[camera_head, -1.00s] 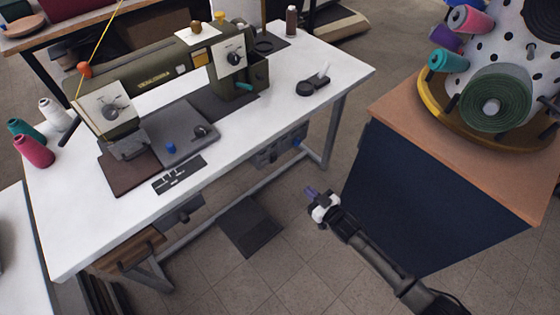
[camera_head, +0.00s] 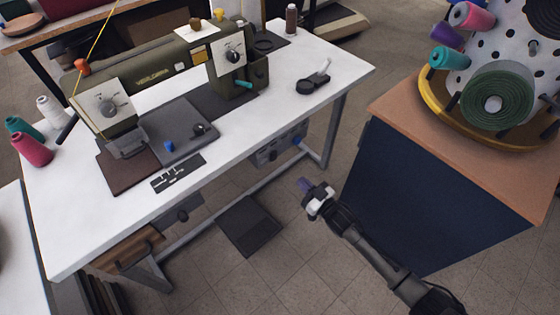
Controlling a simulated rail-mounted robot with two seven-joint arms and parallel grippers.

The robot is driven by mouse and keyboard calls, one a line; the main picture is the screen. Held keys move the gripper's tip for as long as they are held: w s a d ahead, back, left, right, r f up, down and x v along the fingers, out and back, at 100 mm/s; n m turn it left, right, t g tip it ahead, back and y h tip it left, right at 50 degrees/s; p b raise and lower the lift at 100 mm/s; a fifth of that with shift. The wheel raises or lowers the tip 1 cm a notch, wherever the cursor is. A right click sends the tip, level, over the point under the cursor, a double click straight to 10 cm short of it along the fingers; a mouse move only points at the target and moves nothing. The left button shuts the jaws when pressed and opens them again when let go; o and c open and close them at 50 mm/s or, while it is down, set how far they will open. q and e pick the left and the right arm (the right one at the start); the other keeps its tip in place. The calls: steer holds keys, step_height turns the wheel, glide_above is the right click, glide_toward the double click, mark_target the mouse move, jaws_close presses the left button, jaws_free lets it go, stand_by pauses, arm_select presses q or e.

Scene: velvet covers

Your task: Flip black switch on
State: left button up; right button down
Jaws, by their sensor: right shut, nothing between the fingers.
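The olive-green sewing machine (camera_head: 150,78) stands on the white table (camera_head: 235,160). Dark boxes hang under the table's front edge: a control box (camera_head: 266,155) at the right, with a blue part (camera_head: 297,141), and a smaller dark box (camera_head: 182,214) farther left. Small dark controls show on them, but I cannot tell which is the black switch or its position. My right gripper (camera_head: 305,184) is shut and empty, its purple fingertips pointing up and left. It is in front of the table, below and right of the control box, apart from it. My left gripper is not in view.
A dark pedal (camera_head: 249,226) lies under the table. A cabinet (camera_head: 420,190) with a wooden top and a spool rack (camera_head: 495,55) stands close on the right. A table leg (camera_head: 334,130) rises behind my gripper. The floor (camera_head: 285,275) in front is clear.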

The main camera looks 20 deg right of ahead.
mark_target(275, 155)
steer(key=b+x, duration=0.4)
steer(key=x, duration=0.6)
steer(key=shift+f, duration=0.1)
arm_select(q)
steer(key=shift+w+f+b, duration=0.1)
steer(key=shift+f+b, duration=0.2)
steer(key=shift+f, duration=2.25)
arm_select(e)
steer(key=shift+x, duration=0.8)
